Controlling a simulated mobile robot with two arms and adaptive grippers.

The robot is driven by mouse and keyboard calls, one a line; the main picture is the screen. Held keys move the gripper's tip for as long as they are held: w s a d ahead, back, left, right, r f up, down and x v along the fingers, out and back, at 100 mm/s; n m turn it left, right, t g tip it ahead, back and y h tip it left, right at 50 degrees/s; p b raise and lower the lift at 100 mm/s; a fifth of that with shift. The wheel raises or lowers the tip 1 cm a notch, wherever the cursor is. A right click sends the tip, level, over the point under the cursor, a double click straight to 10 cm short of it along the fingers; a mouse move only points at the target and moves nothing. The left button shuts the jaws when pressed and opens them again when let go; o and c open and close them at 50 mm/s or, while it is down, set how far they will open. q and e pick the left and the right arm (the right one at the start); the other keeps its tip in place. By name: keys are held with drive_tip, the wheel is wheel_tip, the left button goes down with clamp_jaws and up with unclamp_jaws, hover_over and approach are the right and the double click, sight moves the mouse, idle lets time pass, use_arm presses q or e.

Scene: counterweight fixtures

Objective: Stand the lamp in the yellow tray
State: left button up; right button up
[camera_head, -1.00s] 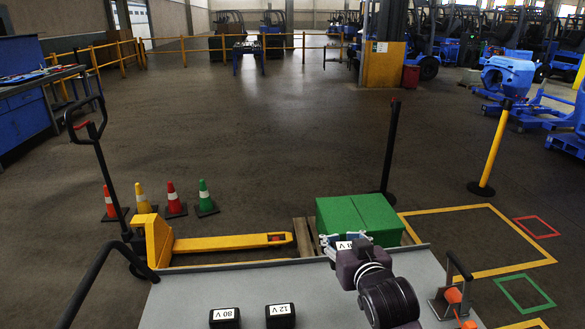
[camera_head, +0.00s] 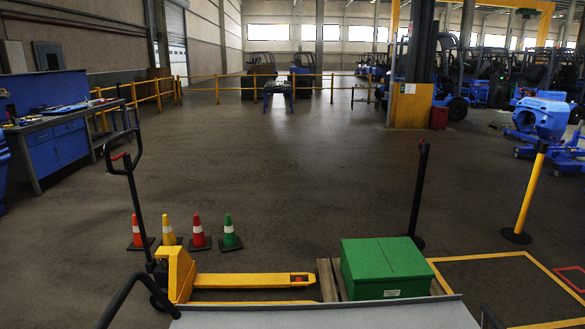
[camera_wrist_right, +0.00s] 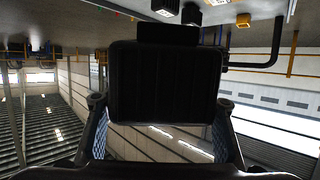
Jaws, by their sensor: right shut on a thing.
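In the right wrist view my right gripper (camera_wrist_right: 160,104) is shut on a dark block (camera_wrist_right: 164,75), which fills the middle of that view between the two fingers. The block looks box-shaped, with a narrower dark part at its top in the picture. I cannot make out a lamp or a yellow tray for sure in either view. My left gripper is in neither view.
The grey tabletop (camera_head: 330,316) shows only at the bottom of the head view. Beyond it stand a green box (camera_head: 385,270) on a pallet, a yellow pallet truck (camera_head: 245,282) and several cones (camera_head: 198,235). The floor behind is mostly clear.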

drive_tip(key=shift+s+r+n+g+y, duration=0.25)
drive_tip(key=shift+s+r+n+g, duration=0.15)
drive_tip(key=shift+s, duration=0.45)
drive_tip(key=shift+s+r+n+g+y, duration=0.3)
drive_tip(key=shift+s+r+g, duration=0.15)
drive_tip(key=shift+s, duration=0.35)
drive_tip(key=shift+a+r+t, duration=0.1)
drive_tip(key=shift+t, duration=0.15)
